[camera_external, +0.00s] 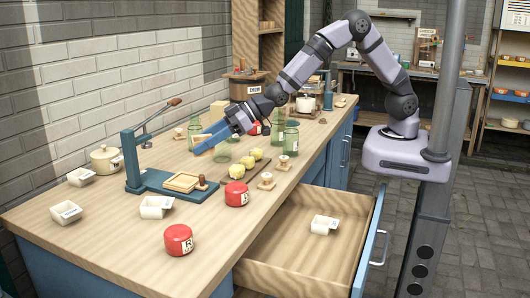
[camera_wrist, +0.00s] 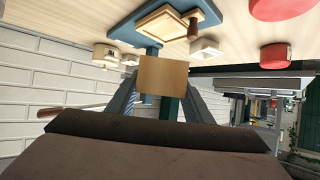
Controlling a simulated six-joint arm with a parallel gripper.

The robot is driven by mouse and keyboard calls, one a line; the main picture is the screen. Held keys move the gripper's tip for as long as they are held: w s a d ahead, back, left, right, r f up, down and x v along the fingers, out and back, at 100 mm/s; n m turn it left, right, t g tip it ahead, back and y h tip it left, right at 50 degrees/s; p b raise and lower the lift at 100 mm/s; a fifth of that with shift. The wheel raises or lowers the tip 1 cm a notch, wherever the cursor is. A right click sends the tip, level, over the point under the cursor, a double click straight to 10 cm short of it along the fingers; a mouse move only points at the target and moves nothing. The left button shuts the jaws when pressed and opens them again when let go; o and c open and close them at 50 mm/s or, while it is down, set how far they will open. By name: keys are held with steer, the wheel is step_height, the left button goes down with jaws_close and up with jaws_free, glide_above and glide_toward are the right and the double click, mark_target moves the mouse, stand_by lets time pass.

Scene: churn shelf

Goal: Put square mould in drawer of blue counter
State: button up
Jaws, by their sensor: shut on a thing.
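In the wrist view my gripper (camera_wrist: 160,78) is shut on a tan square wooden thing, which looks like the square mould (camera_wrist: 162,74). Only a thin tan edge of this mould (camera_external: 191,143) shows in the external view, by the fingertips. The drawer (camera_external: 268,276) of the blue counter is pulled open at the front right. A white labelled cup (camera_external: 323,225) lies inside it, with bare floor around it.
A blue press (camera_external: 140,178) with a wooden frame (camera_external: 184,182) stands on the counter. Red tins (camera_external: 178,240), white cups (camera_external: 157,207), green jars (camera_external: 291,138) and a board with yellow lumps (camera_external: 246,163) crowd the top.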

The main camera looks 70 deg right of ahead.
steer(key=s+a+f+n+g+y+b, duration=0.1)
steer(key=s+a+n+g, duration=0.1)
steer(key=s, duration=0.4)
steer(key=s+a+f+n+g+y+b, duration=0.1)
steer(key=s+a+f+n+g+y, duration=0.1)
steer(key=s, duration=0.4)
steer(key=s+a+f+n+g+y+b, duration=0.1)
steer(key=s+a+f+n+g, duration=0.1)
steer(key=s, duration=0.4)
steer(key=shift+a+f+n+g, duration=0.2)
steer(key=shift+a+n+g, duration=0.5)
steer(key=shift+a+n, duration=0.45)
steer(key=s+d+f+n+g+b, duration=0.1)
steer(key=s+f+n+g, duration=0.1)
steer(key=s+f, duration=0.5)
steer(key=b, duration=0.2)
glide_above(311, 269)
steer(key=shift+y, duration=0.3)
step_height(311, 269, down, 6)
steer(key=shift+r, duration=0.1)
steer(key=shift+f+b, duration=0.4)
steer(key=shift+f, duration=4.6)
